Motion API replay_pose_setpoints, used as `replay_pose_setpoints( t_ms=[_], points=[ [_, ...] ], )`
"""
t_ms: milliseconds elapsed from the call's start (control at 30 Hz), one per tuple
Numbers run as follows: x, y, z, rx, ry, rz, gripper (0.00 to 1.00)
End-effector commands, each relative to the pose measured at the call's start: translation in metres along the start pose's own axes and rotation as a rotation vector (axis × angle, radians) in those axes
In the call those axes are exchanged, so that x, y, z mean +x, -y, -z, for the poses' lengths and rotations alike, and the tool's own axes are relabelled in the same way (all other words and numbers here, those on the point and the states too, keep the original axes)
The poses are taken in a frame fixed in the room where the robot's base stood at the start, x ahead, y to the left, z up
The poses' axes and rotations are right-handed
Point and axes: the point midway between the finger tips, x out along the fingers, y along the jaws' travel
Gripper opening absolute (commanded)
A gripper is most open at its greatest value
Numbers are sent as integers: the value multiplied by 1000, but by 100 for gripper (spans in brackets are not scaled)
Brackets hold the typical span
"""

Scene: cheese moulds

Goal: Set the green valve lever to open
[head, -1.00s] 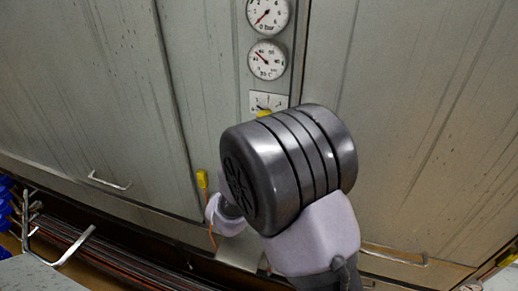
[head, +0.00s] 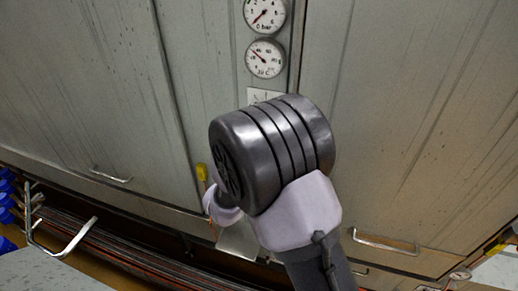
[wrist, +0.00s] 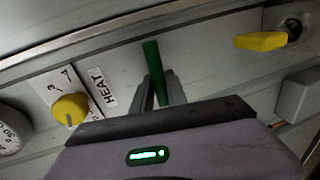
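The green valve lever (wrist: 151,55) shows in the wrist view as a dark green bar against the pale panel, running down between the grey fingers of my gripper (wrist: 160,82). The fingers stand close along both sides of the bar. I cannot tell whether they press on it or leave a small gap. In the head view my own arm hides the gripper and the lever.
In the wrist view, a yellow knob (wrist: 70,108) with a HEAT label is left of my gripper, and a yellow handle (wrist: 262,41) is at upper right. Gauges (head: 264,58) sit above my arm in the head view. A bent metal rail (head: 70,238) is at lower left.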

Motion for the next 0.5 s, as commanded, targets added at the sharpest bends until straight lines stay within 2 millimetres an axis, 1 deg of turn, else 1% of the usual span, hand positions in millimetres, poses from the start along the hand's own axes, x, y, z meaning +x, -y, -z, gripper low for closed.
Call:
replay_pose_setpoints(
  t_ms=[33, 67, 100, 367, 433, 500],
  points=[
    [0, 0, 0, 1, 0, 0, 30],
    [0, 0, 0, 1, 0, 0, 36],
    [0, 0, 0, 1, 0, 0, 38],
    [0, 0, 0, 1, 0, 1, 38],
    [-3, 0, 0, 1, 0, 1, 38],
    [-11, 1, 1, 1, -1, 2, 38]
  ],
)
